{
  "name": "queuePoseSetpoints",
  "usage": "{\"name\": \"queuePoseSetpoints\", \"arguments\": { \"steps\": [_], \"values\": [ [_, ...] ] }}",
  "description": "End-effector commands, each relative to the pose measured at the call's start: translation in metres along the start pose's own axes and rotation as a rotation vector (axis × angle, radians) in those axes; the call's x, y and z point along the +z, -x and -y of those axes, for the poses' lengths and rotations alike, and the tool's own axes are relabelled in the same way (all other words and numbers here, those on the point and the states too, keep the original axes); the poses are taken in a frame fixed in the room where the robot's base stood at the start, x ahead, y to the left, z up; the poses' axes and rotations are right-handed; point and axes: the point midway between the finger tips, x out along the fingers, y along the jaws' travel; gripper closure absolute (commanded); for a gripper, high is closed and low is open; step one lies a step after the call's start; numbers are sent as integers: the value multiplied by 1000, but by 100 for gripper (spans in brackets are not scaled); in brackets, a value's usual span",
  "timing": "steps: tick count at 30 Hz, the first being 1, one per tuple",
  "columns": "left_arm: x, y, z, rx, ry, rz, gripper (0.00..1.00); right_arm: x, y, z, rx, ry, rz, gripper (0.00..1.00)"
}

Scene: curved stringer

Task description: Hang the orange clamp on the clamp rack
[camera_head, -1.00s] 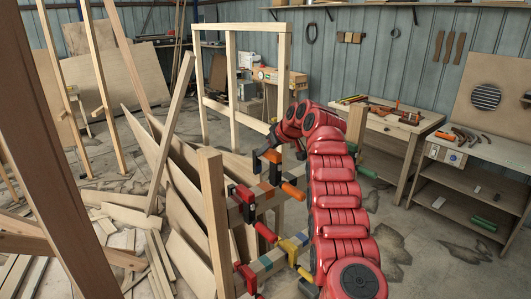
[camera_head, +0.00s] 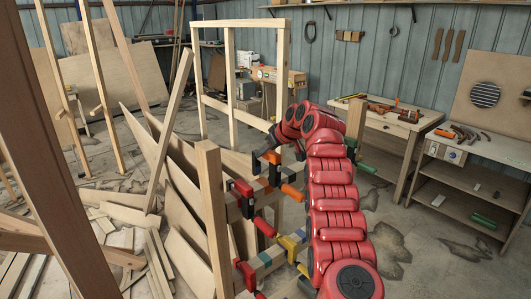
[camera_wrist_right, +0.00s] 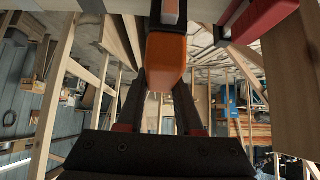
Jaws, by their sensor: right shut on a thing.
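The clamp rack is a wooden frame with an upright post (camera_head: 212,215) and crossing rails, left of my right arm in the head view. The orange clamp (camera_head: 292,193) is at the upper rail, its orange handle pointing down to the right. In the right wrist view its orange handle (camera_wrist_right: 165,60) lies between the two dark fingers of my right gripper (camera_wrist_right: 161,88), which is shut on it. A pale rail (camera_wrist_right: 110,5) crosses just above. Whether the clamp rests on the rail I cannot tell. My left gripper is not in view.
A red clamp (camera_head: 243,188) hangs beside the orange one, near the post. A yellow clamp (camera_head: 288,243) and another red clamp (camera_head: 245,272) are on the lower rail. Leaning boards (camera_head: 180,185) stand left of the rack. A workbench (camera_head: 385,118) with tools stands behind right.

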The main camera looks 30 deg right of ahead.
Motion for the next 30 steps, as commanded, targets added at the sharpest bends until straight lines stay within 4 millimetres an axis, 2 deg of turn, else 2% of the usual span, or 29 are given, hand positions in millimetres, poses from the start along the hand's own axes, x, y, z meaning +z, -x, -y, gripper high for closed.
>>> {"name": "queuePoseSetpoints", "arguments": {
  "steps": [8, 30],
  "values": [
    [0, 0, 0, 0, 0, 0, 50, -1, 0, 0, 1, 1, -3, 100],
    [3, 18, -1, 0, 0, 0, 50, 18, -20, 0, 1, 1, -3, 100]
  ]
}}
